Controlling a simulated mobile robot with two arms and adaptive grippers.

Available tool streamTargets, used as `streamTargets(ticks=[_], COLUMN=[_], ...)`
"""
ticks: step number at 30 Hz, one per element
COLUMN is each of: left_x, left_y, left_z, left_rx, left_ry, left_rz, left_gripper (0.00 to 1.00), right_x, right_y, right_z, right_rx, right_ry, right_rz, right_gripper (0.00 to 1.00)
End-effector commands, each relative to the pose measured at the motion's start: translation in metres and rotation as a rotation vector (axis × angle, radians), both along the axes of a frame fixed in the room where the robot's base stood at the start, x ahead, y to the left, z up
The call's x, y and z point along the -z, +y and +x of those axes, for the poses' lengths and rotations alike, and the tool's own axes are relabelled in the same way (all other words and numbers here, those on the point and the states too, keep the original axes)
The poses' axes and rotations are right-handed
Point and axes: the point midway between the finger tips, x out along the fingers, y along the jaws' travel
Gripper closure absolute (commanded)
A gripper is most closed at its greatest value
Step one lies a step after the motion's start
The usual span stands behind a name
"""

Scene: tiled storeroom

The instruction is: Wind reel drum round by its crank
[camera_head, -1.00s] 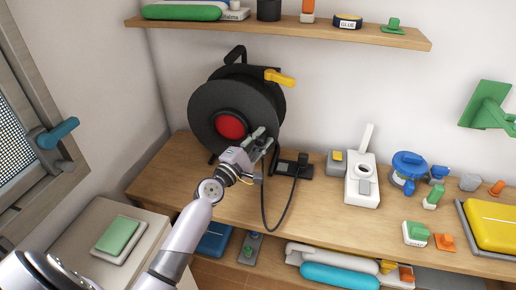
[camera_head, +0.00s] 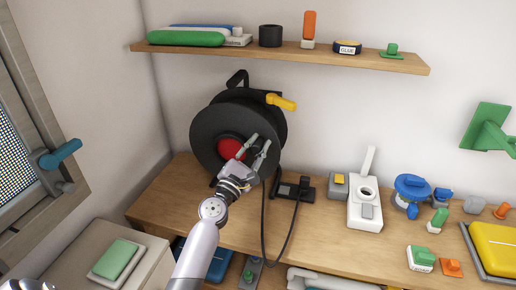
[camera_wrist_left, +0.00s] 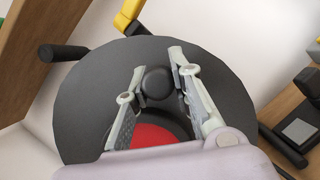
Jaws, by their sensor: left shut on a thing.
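The reel drum (camera_head: 207,134) is a large black disc with a red centre (camera_head: 229,149), upright in a black stand on the wooden bench. My left gripper (camera_head: 256,147) is at the right part of the drum's face, beside the red centre. In the left wrist view its two fingers are on either side of the black crank knob (camera_wrist_left: 156,82), shut on it. The knob is mostly hidden by the fingers in the head view. The red centre is partly covered by the gripper in the left wrist view. My right gripper is not in view.
A yellow lever (camera_head: 282,103) sticks out at the reel's upper right. A black cable (camera_head: 292,225) hangs from a black socket block (camera_head: 294,189) right of the reel. A wooden shelf (camera_head: 290,55) is above. A window handle (camera_head: 60,154) is at left.

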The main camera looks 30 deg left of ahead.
Motion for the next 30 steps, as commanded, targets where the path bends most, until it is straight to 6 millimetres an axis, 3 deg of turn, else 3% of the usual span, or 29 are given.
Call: streamTargets(ticks=[10, 11, 20, 30], left_x=[-0.0018, -0.0018, -0.0009, 0.001], left_y=[0.0011, 0.0011, 0.0007, 0.0004], left_z=[-0.0001, -0.0001, -0.0001, -0.0026], left_rx=[-0.003, -0.003, -0.001, -0.001], left_ry=[-0.003, -0.003, -0.001, 0.0], left_rz=[0.0, 0.0, 0.0, 0.0], left_gripper=[1.0, 0.78, 0.58, 0.58], right_x=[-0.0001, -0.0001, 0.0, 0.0], right_y=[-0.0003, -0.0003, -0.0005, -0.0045], right_z=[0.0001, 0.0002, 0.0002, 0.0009], right_rx=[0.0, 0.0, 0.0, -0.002], right_ry=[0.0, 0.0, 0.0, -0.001], right_rz=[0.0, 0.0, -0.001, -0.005], right_gripper=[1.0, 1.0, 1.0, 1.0])
